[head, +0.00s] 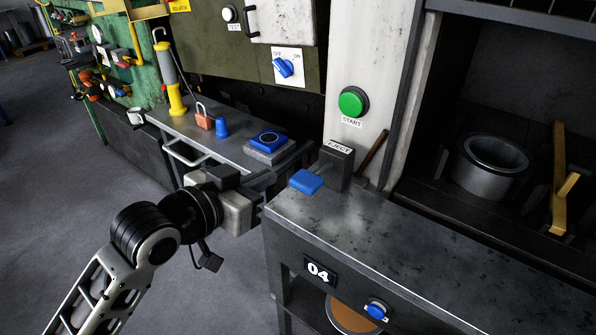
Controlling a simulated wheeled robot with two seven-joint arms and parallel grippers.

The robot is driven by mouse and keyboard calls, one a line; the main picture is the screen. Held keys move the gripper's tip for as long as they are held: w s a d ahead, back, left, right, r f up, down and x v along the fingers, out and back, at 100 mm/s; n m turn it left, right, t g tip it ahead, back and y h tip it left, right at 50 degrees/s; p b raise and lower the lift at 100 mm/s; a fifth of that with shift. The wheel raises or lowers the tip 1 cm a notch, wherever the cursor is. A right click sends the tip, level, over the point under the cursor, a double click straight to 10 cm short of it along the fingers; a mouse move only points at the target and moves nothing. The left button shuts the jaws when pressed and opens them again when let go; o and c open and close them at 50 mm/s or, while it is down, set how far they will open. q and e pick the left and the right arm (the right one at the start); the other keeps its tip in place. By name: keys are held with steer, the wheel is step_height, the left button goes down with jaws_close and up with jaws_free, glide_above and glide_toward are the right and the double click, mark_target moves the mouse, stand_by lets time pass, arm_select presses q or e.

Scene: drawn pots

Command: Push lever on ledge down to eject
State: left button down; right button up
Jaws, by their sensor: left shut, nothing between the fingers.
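The blue lever paddle (306,181) sticks out to the left from a dark block labelled EJECT (337,165). My right gripper is not in view.
A green START button (353,102) is on the pale post above the lever. A bench (228,150) behind my gripper holds a blue button box (268,144), a padlock (204,117) and a yellow-based tool (176,98). A metal pot (487,168) sits in the right bay.

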mark_target(319, 173)
arm_select(q)
steer(key=shift+r, duration=0.2)
steer(key=w+d+f+p, duration=0.1)
steer(key=w+d+f, duration=0.4)
steer(key=w, duration=0.3)
steer(key=shift+d+f, duration=0.35)
steer(key=shift+f, duration=0.4)
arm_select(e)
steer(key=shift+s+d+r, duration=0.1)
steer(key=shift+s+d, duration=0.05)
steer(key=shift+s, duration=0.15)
